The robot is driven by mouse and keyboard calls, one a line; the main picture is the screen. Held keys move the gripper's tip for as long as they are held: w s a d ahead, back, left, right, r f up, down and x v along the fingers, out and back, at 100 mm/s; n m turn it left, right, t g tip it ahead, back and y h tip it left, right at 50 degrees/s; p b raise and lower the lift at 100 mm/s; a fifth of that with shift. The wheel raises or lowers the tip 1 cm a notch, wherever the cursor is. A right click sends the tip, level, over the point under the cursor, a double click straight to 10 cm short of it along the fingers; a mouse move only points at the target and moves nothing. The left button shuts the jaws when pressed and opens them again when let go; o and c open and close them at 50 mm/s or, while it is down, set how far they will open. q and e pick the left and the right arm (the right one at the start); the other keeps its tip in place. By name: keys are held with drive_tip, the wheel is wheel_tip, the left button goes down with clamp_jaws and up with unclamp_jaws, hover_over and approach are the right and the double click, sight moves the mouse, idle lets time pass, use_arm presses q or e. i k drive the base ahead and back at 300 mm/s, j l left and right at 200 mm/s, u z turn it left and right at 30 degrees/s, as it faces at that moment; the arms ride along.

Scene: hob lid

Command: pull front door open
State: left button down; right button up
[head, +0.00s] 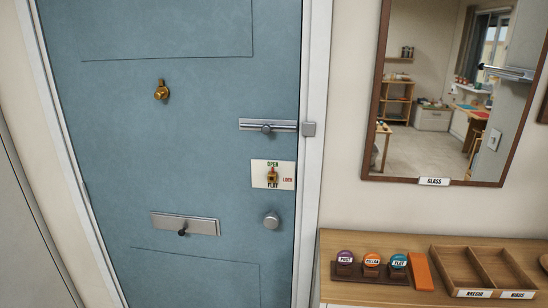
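The blue front door (200,150) stands shut in its white frame. A grey slide bolt (267,126) lies across its right edge, beside a grey keeper (308,129) on the frame. I cannot tell whether the bar enters the keeper. Below is a white plate (261,182) with a small brass and red turn piece (272,177), marked OPEN above, LOCK at right and apparently FLAT below. A round grey knob (271,220) sits under it. A metal plate with a dark knob (184,226) is lower left. A brass fitting (161,90) is higher up. Neither gripper shows.
A wooden cabinet top (345,240) at right holds a dark rack (350,273) with round coloured tags, an orange block (420,271) and a divided wooden tray (440,262). A framed mirror labelled GLASS (434,181) hangs above. Nothing visible stands before the door.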

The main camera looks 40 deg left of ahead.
sight(223, 65)
drive_tip(key=u, duration=1.85)
